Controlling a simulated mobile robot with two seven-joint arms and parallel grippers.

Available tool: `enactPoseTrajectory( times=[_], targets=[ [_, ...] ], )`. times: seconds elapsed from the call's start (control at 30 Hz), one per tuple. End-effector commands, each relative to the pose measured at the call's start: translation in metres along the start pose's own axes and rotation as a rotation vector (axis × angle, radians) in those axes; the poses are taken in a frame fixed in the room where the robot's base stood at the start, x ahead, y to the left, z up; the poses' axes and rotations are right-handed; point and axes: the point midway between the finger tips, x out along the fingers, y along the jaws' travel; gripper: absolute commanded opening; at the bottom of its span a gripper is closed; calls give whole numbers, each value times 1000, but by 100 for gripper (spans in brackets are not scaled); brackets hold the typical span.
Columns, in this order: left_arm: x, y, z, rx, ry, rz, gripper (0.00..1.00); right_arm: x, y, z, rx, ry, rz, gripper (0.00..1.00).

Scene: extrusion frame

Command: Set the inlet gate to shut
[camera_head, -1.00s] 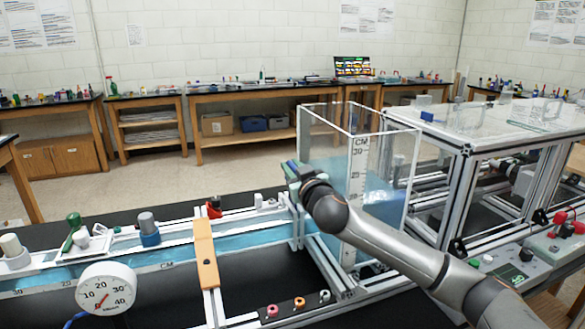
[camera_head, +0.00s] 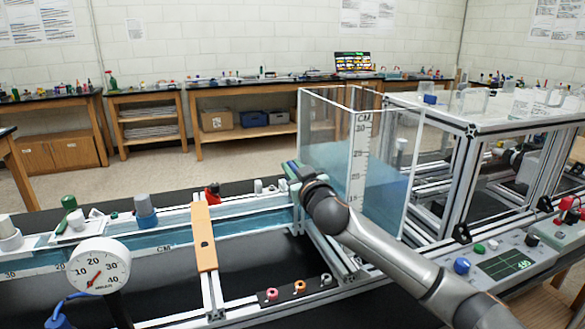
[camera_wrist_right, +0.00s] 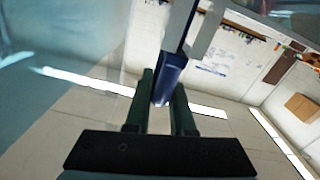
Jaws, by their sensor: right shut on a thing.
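My right gripper (camera_head: 291,171) is at the right end of the water channel (camera_head: 170,245), beside the clear tank (camera_head: 335,150). In the right wrist view its two dark fingers (camera_wrist_right: 160,100) are shut on a blue piece with a pale upper part (camera_wrist_right: 176,62), which looks like the inlet gate's handle. The gate's lower part is hidden behind my right wrist and arm in the head view, so I cannot tell how far down it sits. My left gripper is not in view.
An orange crossbar (camera_head: 204,237) spans the channel. A round dial gauge (camera_head: 98,266) stands at the front left. A control box (camera_head: 505,262) with knobs is at the right, near my right arm. Small coloured knobs (camera_head: 300,287) sit on a front rail.

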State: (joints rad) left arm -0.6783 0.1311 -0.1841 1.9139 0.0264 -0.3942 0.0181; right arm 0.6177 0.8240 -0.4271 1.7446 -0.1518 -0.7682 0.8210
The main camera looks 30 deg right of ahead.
Motion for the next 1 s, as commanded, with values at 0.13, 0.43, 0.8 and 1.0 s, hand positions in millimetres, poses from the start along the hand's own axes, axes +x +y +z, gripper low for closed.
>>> enactPoseTrajectory(
  times=[0.13, 0.43, 0.8, 1.0],
  targets=[
    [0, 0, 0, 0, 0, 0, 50, 0, 0, 9, -4, -20, 2, 27],
    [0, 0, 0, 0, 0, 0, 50, 0, 0, 5, -1, -12, 1, 50],
    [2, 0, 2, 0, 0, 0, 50, -15, -1, 5, -1, -10, -1, 50],
    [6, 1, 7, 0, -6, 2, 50, -48, -2, 6, -3, -10, -3, 50]
  ],
)
